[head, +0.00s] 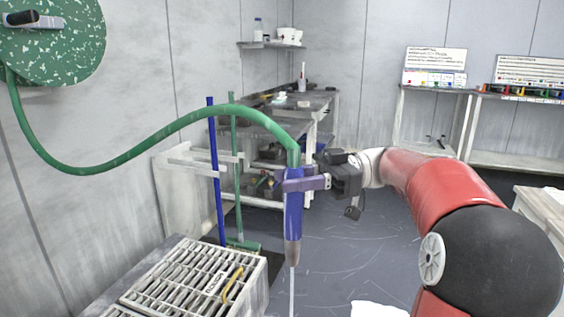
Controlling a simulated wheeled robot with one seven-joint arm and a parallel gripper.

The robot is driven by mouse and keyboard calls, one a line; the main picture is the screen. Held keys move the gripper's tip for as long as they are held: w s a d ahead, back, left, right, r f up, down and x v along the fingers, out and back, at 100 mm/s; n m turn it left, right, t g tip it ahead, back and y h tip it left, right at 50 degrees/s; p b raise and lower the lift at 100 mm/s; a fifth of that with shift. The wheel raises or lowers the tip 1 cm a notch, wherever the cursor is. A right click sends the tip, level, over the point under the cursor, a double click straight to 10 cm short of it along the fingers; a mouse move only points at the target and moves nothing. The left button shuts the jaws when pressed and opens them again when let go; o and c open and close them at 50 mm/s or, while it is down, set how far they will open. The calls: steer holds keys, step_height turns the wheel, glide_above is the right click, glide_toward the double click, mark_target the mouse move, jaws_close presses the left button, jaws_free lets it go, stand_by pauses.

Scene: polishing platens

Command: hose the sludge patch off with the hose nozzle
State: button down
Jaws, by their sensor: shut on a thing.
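The hose nozzle (293,217) is blue with a brownish tip and hangs upright, tip down, in the middle of the head view. My gripper (297,181) is shut on its upper part from the right. The green hose (150,143) runs from the nozzle's top to a speckled green reel (62,40) on the left wall. A thin pale stream (291,292) runs straight down from the tip and leaves the bottom of the picture. Where it lands is out of view. I cannot make out a sludge patch.
A slatted grey crate (190,283) with a yellow item stands front left. A blue pole (215,170) and green broom (240,242) lean behind the hose. A cluttered bench (318,100) is at the back. Grey floor (385,255) is open mid-picture; a white piece (378,310) shows at the bottom edge.

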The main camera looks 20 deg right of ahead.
steer(key=s+d+f, duration=0.2)
steer(key=s+d, duration=0.1)
steer(key=d, duration=0.3)
steer(key=s+d+f+p, duration=0.1)
steer(key=s+d+f, duration=0.1)
steer(key=d, duration=0.5)
steer(key=s+d+f+p, duration=0.1)
steer(key=s+d+f, duration=0.1)
steer(key=s+d, duration=0.3)
steer(key=shift+d, duration=0.8)
